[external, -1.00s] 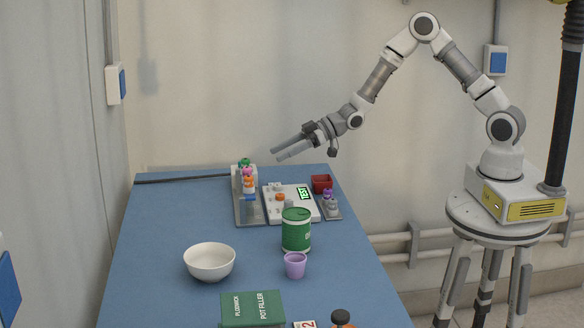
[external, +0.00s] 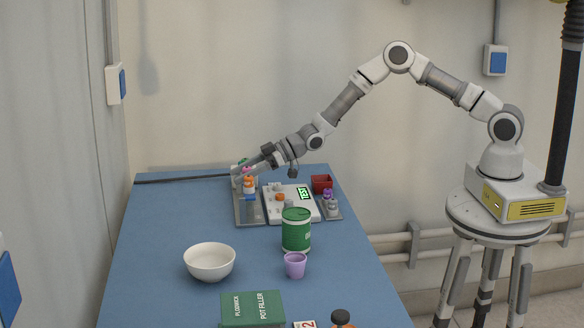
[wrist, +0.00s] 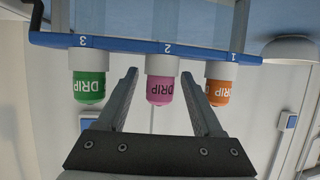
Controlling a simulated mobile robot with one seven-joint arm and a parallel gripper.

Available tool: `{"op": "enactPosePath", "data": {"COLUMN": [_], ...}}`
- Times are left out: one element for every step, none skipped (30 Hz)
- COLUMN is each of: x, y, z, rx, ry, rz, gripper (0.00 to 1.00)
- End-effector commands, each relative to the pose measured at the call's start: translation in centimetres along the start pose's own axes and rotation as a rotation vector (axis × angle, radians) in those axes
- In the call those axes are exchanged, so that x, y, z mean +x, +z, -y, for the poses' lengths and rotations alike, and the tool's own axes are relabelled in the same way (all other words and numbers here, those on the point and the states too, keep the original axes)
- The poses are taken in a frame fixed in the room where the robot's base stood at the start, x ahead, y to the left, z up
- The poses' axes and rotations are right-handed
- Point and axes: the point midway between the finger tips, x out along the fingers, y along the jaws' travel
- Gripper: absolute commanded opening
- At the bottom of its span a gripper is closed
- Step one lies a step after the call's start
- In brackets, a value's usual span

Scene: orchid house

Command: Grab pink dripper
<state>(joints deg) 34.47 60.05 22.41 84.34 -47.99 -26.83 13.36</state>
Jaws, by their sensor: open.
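The pink dripper (wrist: 162,90) hangs in the middle of the wrist view, in the rack slot marked 2, with its DRIP label showing. My gripper (wrist: 159,76) is open, one finger on each side of the pink dripper, with small gaps visible. A green dripper (wrist: 89,84) is at slot 3 on the left. An orange dripper (wrist: 221,92) is at slot 1 on the right, near the right finger. In the external view my gripper (external: 245,172) is at the rack and mostly covers the pink dripper.
The rack's blue edge (wrist: 120,46) runs across the wrist view. A white device with a green display (external: 290,202) stands right of the rack, with a red box (external: 321,184) behind. A green can (external: 296,232), purple cup (external: 295,265) and white bowl (external: 209,262) stand nearer.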

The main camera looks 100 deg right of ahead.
Motion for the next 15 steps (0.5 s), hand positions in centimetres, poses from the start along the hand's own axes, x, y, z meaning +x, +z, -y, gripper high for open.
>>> {"op": "enactPosePath", "data": {"x": [0.54,0.79,1.06,1.21,1.32,1.42,1.45,1.47,1.47,1.46,1.45,1.45,1.44,1.44,1.44], "y": [0.0,0.0,0.02,-0.02,-0.06,-0.07,-0.06,-0.05,-0.04,-0.04,-0.03,-0.03,-0.03,-0.03,-0.03], "z": [0.03,0.03,0.07,0.07,0.06,0.05,0.05,0.05,0.04,0.04,0.04,0.03,0.03,0.03,0.03], "rx": [-0.001,-0.001,-0.001,-0.002,-0.002,-0.002,-0.001,-0.001,-0.001,-0.001,-0.001,-0.001,-0.001,-0.001,-0.001], "ry": [-0.001,-0.001,-0.001,-0.001,-0.001,-0.001,-0.001,-0.001,-0.001,-0.001,-0.001,-0.001,0.0,0.0,0.0], "rz": [0.0,0.0,0.0,0.0,-0.001,-0.001,-0.001,0.0,0.0,0.0,0.0,0.0,0.0,0.0,0.0], "gripper": [0.68,0.68,0.68,0.68,0.68,0.68,0.68,0.68,0.68,0.68,0.68,0.68,0.68,0.63,0.55]}}
